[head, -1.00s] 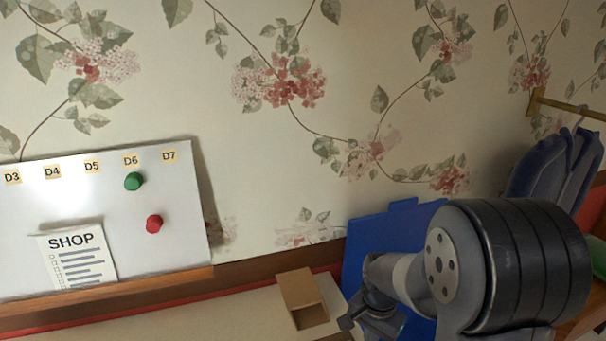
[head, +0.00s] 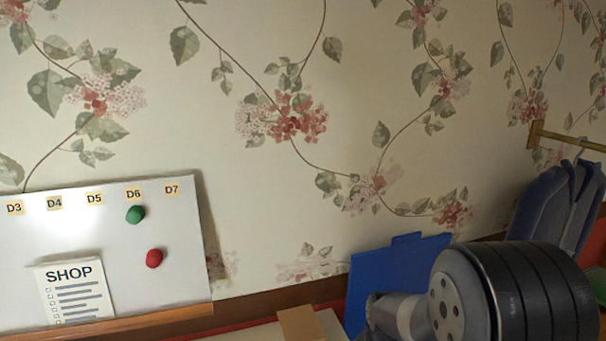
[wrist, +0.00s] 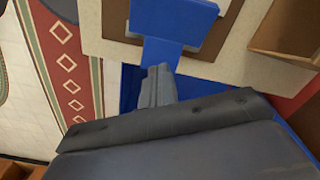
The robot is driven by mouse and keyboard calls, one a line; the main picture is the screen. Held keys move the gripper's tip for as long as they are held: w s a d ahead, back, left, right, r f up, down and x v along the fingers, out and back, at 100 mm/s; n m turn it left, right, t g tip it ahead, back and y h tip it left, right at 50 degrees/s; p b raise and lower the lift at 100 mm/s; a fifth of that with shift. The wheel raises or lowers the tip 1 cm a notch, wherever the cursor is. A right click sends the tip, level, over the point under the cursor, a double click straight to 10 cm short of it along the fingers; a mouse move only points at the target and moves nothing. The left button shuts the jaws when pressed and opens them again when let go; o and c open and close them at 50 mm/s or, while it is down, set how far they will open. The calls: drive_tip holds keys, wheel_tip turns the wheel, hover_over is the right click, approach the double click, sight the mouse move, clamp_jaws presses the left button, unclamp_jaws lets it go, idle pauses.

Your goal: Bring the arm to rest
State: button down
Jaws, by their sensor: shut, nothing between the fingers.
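My gripper (wrist: 157,86) shows in the wrist view, with its two grey fingertips together and nothing between them. It points at a blue object (wrist: 172,22) with a narrow blue neck just beyond the tips. I cannot tell whether the tips touch it. In the head view my arm fills the lower right corner, in front of a blue panel (head: 385,275) against the wall. The gripper itself is below the edge of that view.
A whiteboard (head: 105,250) with a green magnet (head: 135,214), a red magnet (head: 154,258) and a SHOP list (head: 75,294) stands left. A cardboard box (head: 300,324) is at the bottom. Dark blue clothing (head: 545,205) hangs from a brass rail (head: 570,139) at right.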

wheel_tip(320, 180, up, 6)
drive_tip(key=p, duration=0.4)
wheel_tip(320, 180, down, 8)
drive_tip(key=b, duration=0.6)
wheel_tip(320, 180, up, 10)
drive_tip(key=p, duration=0.7)
drive_tip(key=shift+f, duration=0.25)
